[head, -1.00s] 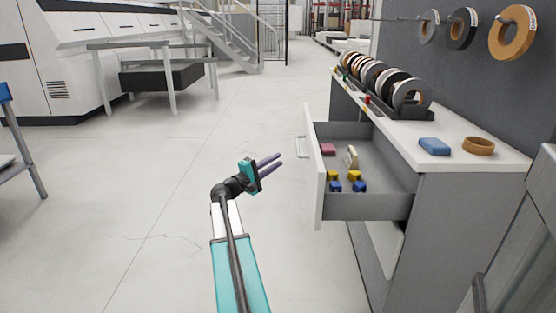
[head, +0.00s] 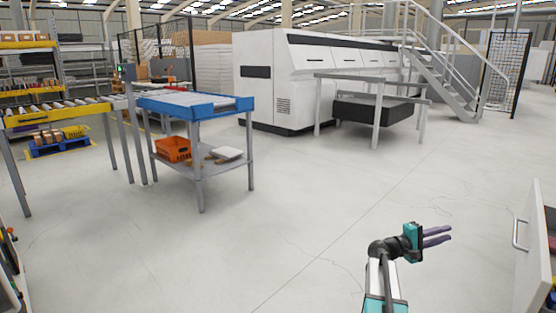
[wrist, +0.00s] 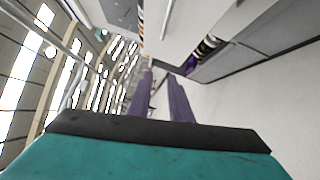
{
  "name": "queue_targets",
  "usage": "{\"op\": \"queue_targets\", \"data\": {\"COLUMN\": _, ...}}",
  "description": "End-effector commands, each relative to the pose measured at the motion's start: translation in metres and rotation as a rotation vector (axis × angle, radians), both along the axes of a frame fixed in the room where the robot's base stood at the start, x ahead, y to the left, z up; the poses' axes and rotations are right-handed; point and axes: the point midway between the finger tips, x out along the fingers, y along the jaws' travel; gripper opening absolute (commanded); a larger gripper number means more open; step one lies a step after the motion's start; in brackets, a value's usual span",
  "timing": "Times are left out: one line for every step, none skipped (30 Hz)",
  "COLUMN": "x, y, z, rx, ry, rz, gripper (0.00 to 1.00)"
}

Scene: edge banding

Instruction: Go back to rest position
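My gripper (head: 448,234) is at the lower right of the head view, held out over open floor and pointing right. Its two purple fingers are parallel with a gap between them. In the wrist view the fingers (wrist: 160,75) stand apart with nothing between them. The gripper is open and empty. The open white-fronted drawer (head: 534,245) is at the right edge of the head view, to the right of the fingertips and apart from them. Most of its inside is out of frame.
A blue-topped cart (head: 195,104) with an orange crate (head: 173,149) on its lower shelf stands at left, beside a roller conveyor (head: 60,109). A white machine (head: 290,80), a grey frame table (head: 376,120) and stairs (head: 445,75) are behind. The middle floor is clear.

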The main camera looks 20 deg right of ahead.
Motion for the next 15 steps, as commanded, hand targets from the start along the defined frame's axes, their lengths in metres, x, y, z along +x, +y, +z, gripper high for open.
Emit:
{"op": "queue_targets", "data": {"x": 0.015, "y": 0.016, "z": 0.0, "rx": 0.015, "ry": 0.015, "rz": 0.028, "gripper": 0.18}}
{"op": "queue_targets", "data": {"x": 0.023, "y": 0.024, "z": -0.005, "rx": 0.023, "ry": 0.022, "rz": 0.042, "gripper": 0.18}}
{"op": "queue_targets", "data": {"x": 0.031, "y": 0.036, "z": -0.012, "rx": 0.039, "ry": 0.031, "rz": 0.059, "gripper": 0.18}}
{"op": "queue_targets", "data": {"x": 0.038, "y": 0.045, "z": -0.018, "rx": 0.051, "ry": 0.036, "rz": 0.073, "gripper": 0.18}}
{"op": "queue_targets", "data": {"x": 0.044, "y": 0.054, "z": -0.024, "rx": 0.065, "ry": 0.04, "rz": 0.085, "gripper": 0.18}}
{"op": "queue_targets", "data": {"x": 0.051, "y": 0.066, "z": -0.033, "rx": 0.086, "ry": 0.045, "rz": 0.103, "gripper": 0.18}}
{"op": "queue_targets", "data": {"x": 0.056, "y": 0.076, "z": -0.039, "rx": 0.102, "ry": 0.049, "rz": 0.113, "gripper": 0.18}}
{"op": "queue_targets", "data": {"x": 0.061, "y": 0.085, "z": -0.046, "rx": 0.119, "ry": 0.052, "rz": 0.125, "gripper": 0.18}}
{"op": "queue_targets", "data": {"x": 0.065, "y": 0.098, "z": -0.056, "rx": 0.143, "ry": 0.056, "rz": 0.139, "gripper": 0.18}}
{"op": "queue_targets", "data": {"x": 0.069, "y": 0.109, "z": -0.063, "rx": 0.162, "ry": 0.059, "rz": 0.149, "gripper": 0.18}}
{"op": "queue_targets", "data": {"x": 0.072, "y": 0.119, "z": -0.071, "rx": 0.182, "ry": 0.062, "rz": 0.158, "gripper": 0.18}}
{"op": "queue_targets", "data": {"x": 0.075, "y": 0.133, "z": -0.081, "rx": 0.209, "ry": 0.065, "rz": 0.17, "gripper": 0.18}}
{"op": "queue_targets", "data": {"x": 0.077, "y": 0.143, "z": -0.089, "rx": 0.231, "ry": 0.068, "rz": 0.177, "gripper": 0.18}}
{"op": "queue_targets", "data": {"x": 0.078, "y": 0.154, "z": -0.097, "rx": 0.253, "ry": 0.07, "rz": 0.186, "gripper": 0.18}}
{"op": "queue_targets", "data": {"x": 0.079, "y": 0.168, "z": -0.108, "rx": 0.283, "ry": 0.072, "rz": 0.194, "gripper": 0.18}}
